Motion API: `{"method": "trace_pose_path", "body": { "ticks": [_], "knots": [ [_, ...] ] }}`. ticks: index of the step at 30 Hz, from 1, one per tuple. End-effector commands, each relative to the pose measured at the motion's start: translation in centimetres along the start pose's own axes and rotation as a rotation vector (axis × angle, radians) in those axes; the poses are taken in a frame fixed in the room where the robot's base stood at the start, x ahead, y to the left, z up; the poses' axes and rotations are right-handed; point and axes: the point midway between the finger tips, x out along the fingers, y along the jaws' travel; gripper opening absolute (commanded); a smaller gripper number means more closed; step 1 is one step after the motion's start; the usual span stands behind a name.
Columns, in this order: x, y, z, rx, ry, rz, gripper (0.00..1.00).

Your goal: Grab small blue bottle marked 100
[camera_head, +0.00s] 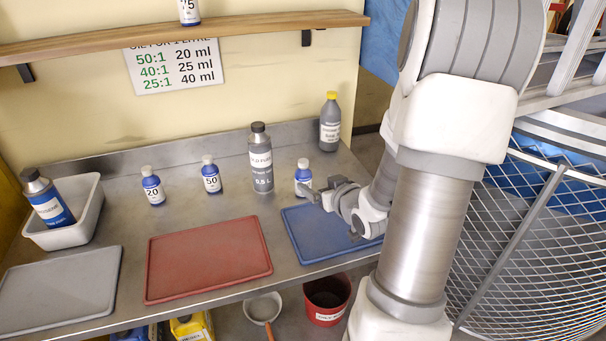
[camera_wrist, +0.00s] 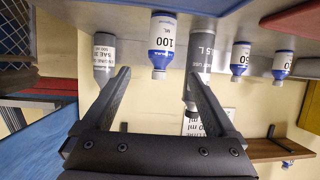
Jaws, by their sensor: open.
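The small blue bottle with a white cap and a label marked 100 (camera_wrist: 161,45) shows upside down in the wrist view, between and beyond my fingertips. In the head view the bottle (camera_head: 303,172) stands upright at the back of the bench, its lower part partly covered by my gripper. My gripper (camera_head: 318,194) is open and empty just in front of it, over the blue mat's back edge. The two spread fingers (camera_wrist: 157,78) also show in the wrist view. I cannot tell exactly how far they are from the bottle.
A tall grey bottle (camera_head: 261,165) stands close left of it; a yellow-capped grey bottle (camera_head: 330,125) is behind right. Blue bottles marked 20 (camera_head: 153,190) and 50 (camera_head: 211,178) stand farther left. A blue mat (camera_head: 310,240) and red mat (camera_head: 205,260) lie in front. A wooden shelf (camera_head: 240,27) hangs above.

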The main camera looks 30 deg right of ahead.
Motion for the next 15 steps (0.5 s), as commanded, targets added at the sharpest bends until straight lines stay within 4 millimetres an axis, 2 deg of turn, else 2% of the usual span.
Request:
{"method": "trace_pose_path", "body": {
  "ticks": [1, 3, 9, 15],
  "knots": [
    [1.5, -0.1, 0.5, 0.000, -0.001, -0.004, 0.92],
    [3.0, -0.1, 0.4, 0.001, 0.000, -0.004, 0.92],
    [6.8, -0.1, 0.4, 0.001, -0.001, -0.002, 0.92],
    [8.4, -0.1, 0.2, 0.000, -0.001, -0.002, 0.92]
  ]
}}
